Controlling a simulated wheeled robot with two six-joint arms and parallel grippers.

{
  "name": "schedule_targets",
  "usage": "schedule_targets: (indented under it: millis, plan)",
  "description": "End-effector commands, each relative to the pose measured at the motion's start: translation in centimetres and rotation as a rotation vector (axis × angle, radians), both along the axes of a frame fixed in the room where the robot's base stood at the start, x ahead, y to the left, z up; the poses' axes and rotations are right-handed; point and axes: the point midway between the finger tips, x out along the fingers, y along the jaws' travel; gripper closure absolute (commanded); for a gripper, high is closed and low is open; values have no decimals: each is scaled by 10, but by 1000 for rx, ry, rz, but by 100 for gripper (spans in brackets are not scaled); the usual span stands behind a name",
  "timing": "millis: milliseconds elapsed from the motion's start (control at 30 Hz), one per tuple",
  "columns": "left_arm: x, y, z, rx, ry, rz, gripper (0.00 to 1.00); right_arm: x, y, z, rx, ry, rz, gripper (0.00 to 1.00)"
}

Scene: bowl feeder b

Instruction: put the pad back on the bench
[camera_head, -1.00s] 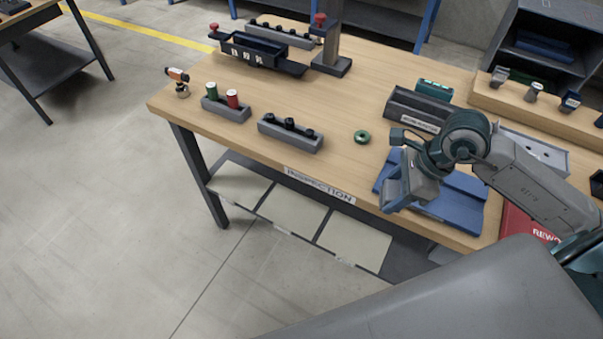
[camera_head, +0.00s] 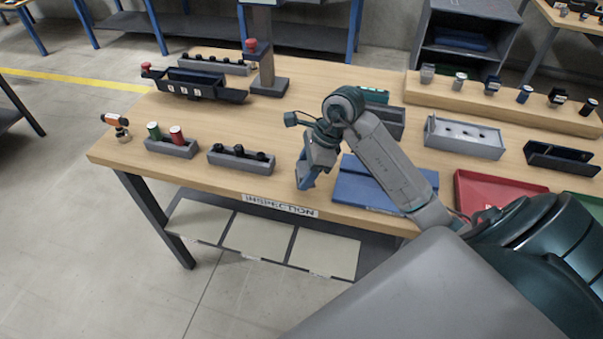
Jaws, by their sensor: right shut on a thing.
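My right gripper (camera_head: 306,180) hangs over the front part of the wooden inspection bench (camera_head: 250,118), just left of a flat blue mat (camera_head: 362,189). It points down and is shut on a small blue piece, which I take to be the pad (camera_head: 305,178). The jaws and wrist cover much of it. I cannot tell whether its lower end touches the bench top. My left gripper is not in view.
Left of the gripper stand a block with black knobs (camera_head: 241,161) and a block with green and red caps (camera_head: 172,147). Right are a red tray (camera_head: 495,190) and a grey tray (camera_head: 464,138). The bench's front edge with the INSPECTION label (camera_head: 281,204) is close.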

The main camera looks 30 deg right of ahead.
Motion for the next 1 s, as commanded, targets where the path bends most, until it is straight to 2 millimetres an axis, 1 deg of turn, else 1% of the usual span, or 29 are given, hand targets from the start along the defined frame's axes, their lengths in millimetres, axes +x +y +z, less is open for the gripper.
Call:
schedule_targets:
  millis: [33,100,200,267,433,500,733,867,900,967,1000]
  plan:
    - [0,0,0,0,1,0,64,8,0,0,2,-1,-1,69]
    - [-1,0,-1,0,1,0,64,15,-2,-1,1,0,-1,69]
    - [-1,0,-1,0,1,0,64,19,-2,-3,0,0,1,69]
    - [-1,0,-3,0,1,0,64,19,-2,-8,-1,1,1,69]
    - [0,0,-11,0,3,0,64,18,-2,-33,-1,3,0,69]
    - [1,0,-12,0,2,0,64,18,-2,-38,-1,2,0,69]
    - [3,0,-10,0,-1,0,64,18,-2,-37,-1,-1,1,69]
    - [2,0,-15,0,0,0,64,18,-2,-41,-1,-1,1,69]
    - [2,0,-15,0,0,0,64,18,-2,-41,-1,-1,1,44]
    - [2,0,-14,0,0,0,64,18,-2,-40,-1,0,1,32]
    - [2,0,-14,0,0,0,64,18,-2,-40,-1,0,1,24]
